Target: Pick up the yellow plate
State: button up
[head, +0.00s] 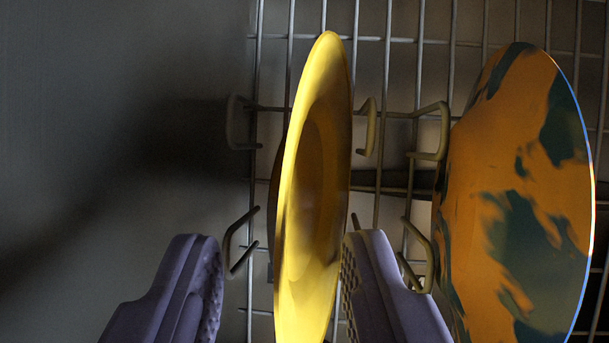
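The yellow plate (314,180) stands on edge in a wire rack, seen nearly edge-on in the middle of the head view. My gripper (282,285) has two purple-grey fingers with bumpy inner pads. The fingers are spread, with the plate's lower part between them. The right finger is very near or touching the plate's right face; I cannot tell which. A clear gap lies between the left finger and the plate. The plate's bottom edge is cut off by the frame.
An orange and dark green patterned plate (520,200) stands in the rack to the right. The wire rack (257,70) has a grid and bent prongs beside the yellow plate. A plain dark grey surface (90,130) fills the left side.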

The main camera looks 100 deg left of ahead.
aim_at(280, 273)
jog(key=x, duration=0.3)
jog(key=shift+b, duration=0.4)
jog(key=shift+r, duration=0.1)
grip_shut()
dwell(0.8)
